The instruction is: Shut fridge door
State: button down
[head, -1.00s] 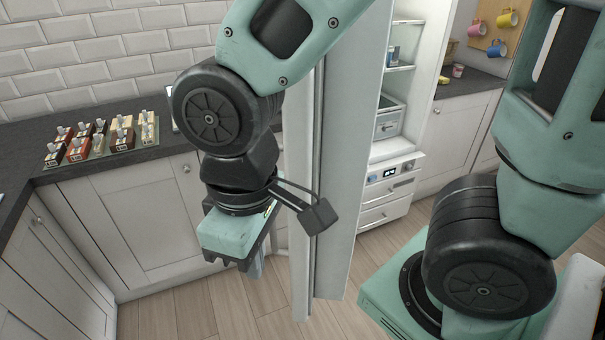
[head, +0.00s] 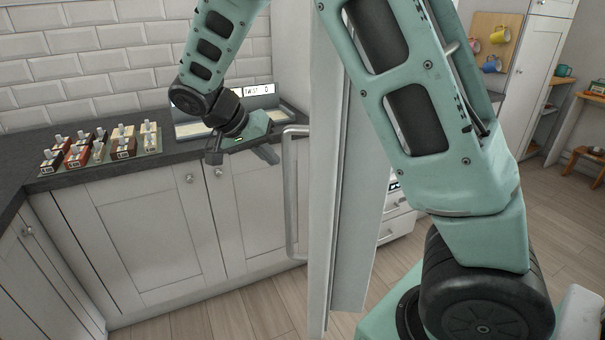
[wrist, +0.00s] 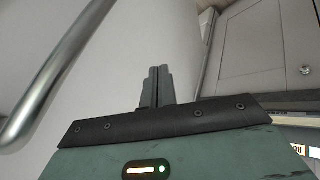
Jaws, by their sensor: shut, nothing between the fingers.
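The white fridge door (head: 322,200) stands open, seen nearly edge-on in the head view. Its grey bar handle (head: 289,205) is on the left face; the bar (wrist: 55,70) also crosses the left of the wrist view. My gripper (head: 268,155) is over the worktop side, left of the door near the top of the handle. In the wrist view its fingers (wrist: 155,86) are together and empty, pointing along the white door face (wrist: 110,60). I cannot tell whether they touch it. The fridge body is mostly hidden behind the door and my arm; low drawers (head: 397,222) show.
White cabinets (head: 130,235) stand below. Mugs (head: 492,64) hang at right.

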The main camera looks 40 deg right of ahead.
jog(key=s+d+f+p, duration=0.1)
jog(key=s+d+f, duration=0.2)
jog(key=d+f, duration=0.2)
jog(key=shift+s+d+f+p, duration=0.15)
jog(key=shift+s+d+p, duration=0.25)
jog(key=shift+d, duration=0.4)
jog(key=shift+d, duration=0.1)
